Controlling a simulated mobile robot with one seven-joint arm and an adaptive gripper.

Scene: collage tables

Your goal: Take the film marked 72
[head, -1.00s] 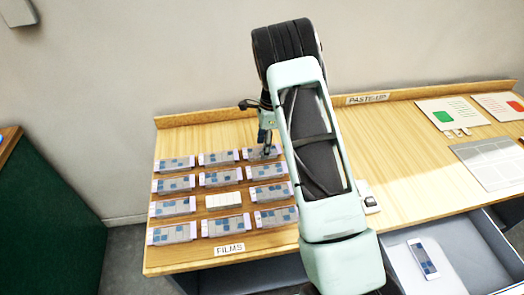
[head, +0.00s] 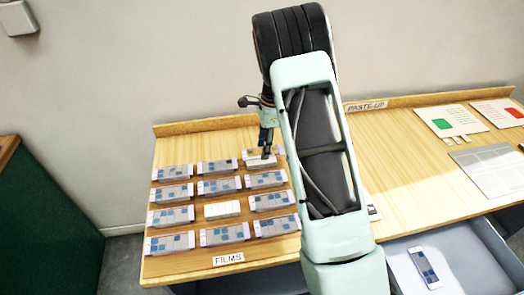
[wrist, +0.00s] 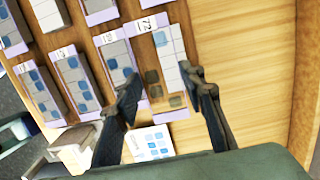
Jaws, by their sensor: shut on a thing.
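The film marked 72 (wrist: 152,82) is a clear, lilac-edged sheet with grey-blue squares, its number at the far end in the wrist view. My gripper (wrist: 168,90) has one finger at each side of it and is shut on it. The film lies offset from a white gridded block (wrist: 170,52). In the head view my gripper (head: 266,154) is at the back right of the film rows. The film (head: 250,153) shows partly behind the fingers, with the white block (head: 262,162) in front. My arm hides part of this area.
Several other films stand in rows close by, including a neighbour (head: 217,166) to the left. A bare white block (head: 222,209) sits in the middle column. The FILMS label (head: 228,259) is at the front edge.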

